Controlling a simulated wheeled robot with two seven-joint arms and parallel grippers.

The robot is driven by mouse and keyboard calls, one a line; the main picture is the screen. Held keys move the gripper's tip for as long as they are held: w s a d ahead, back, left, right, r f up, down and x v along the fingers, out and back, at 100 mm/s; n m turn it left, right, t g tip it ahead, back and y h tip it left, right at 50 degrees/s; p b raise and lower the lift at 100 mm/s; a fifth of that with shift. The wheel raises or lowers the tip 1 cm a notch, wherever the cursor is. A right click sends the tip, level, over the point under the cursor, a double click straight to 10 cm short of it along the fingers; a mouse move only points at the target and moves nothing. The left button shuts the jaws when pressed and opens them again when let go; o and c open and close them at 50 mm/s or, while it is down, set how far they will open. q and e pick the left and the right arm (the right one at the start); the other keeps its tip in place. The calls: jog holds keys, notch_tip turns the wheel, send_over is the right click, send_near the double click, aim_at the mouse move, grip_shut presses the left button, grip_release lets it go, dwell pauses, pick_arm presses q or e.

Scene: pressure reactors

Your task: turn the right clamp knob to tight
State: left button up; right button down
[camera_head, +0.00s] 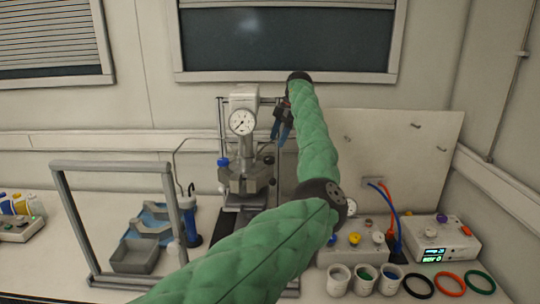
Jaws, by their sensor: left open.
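The pressure reactor (246,183) stands on the bench left of centre, with a grey clamped body under a white head. A round white gauge (241,122) faces me on the head. A blue knob (223,162) shows at its left side, and a small dark knob (269,160), apparently the right clamp knob, at its right. I cannot tell how tight it is. My left gripper (282,132) is dark with blue fingers, open, and hangs above and right of the dark knob, apart from it. My green left arm covers the bench right of the reactor. My right gripper is out of view.
A grey frame (66,205) and grey tray (136,257) stand left. Right of my arm are a control box (353,250), several white cups (363,280), a box with a display (440,240) and coloured rings (450,284). A pegboard (410,160) stands behind.

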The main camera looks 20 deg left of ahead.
aim_at(269, 157)
pick_arm(q)
jog(key=shift+p+x, duration=1.3)
jog(key=shift+x, duration=2.4)
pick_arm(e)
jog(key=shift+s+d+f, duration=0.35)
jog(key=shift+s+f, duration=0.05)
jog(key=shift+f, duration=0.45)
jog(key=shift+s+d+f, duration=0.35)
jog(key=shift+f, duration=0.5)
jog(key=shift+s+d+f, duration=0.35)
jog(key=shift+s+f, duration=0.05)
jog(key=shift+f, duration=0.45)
pick_arm(q)
jog(key=shift+d, duration=0.1)
jog(key=c, duration=1)
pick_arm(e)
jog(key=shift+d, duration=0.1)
